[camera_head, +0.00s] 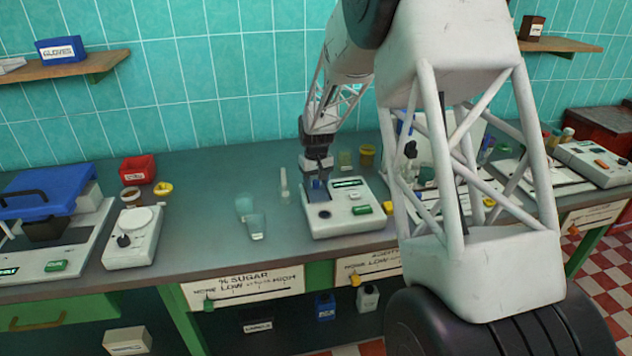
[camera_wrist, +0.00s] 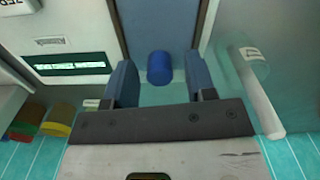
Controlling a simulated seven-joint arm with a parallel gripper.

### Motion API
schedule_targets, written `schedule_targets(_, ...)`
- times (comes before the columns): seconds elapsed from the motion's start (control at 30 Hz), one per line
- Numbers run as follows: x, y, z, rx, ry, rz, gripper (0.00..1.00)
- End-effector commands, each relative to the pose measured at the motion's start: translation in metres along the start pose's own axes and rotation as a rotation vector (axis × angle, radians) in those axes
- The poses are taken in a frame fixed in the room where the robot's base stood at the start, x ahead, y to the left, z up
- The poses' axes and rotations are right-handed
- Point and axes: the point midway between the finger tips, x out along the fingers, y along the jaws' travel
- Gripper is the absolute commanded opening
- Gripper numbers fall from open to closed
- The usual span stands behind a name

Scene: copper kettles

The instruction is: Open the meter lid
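The meter, a white boxy device (camera_head: 345,218) with a lit green display and a green button, stands on the counter in the head view. Its display side also shows at the left of the wrist view (camera_wrist: 68,65). My gripper (camera_head: 318,184) points down over the back left part of the meter. In the wrist view my gripper (camera_wrist: 158,85) is open, its blue fingers on either side of a blue round knob (camera_wrist: 160,67), with gaps on both sides. A blue-grey panel (camera_wrist: 160,22), apparently the lid, lies beyond the knob. The contact area is hidden in the head view.
A clear tube (camera_head: 284,186) stands left of the meter and translucent cups (camera_head: 256,226) are nearer the front. A white scale-like device (camera_head: 132,240) is further left. My arm hides the right side.

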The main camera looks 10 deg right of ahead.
Motion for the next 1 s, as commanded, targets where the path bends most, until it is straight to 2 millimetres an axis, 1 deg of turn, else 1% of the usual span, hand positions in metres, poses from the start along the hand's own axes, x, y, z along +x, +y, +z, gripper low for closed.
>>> schedule_targets(0.2, -0.001, 0.0, 0.0, 0.0, 0.0, 0.0, 0.51)
schedule_targets(0.37, -0.009, 0.0, 0.0, 0.0, 0.002, 0.0, 0.51)
schedule_targets(0.47, -0.018, 0.0, -0.001, 0.0, 0.002, 0.0, 0.51)
schedule_targets(0.8, -0.06, 0.0, 0.0, 0.0, 0.002, 0.0, 0.51)
schedule_targets(1.0, -0.075, 0.0, 0.0, 0.0, 0.001, 0.0, 0.51)
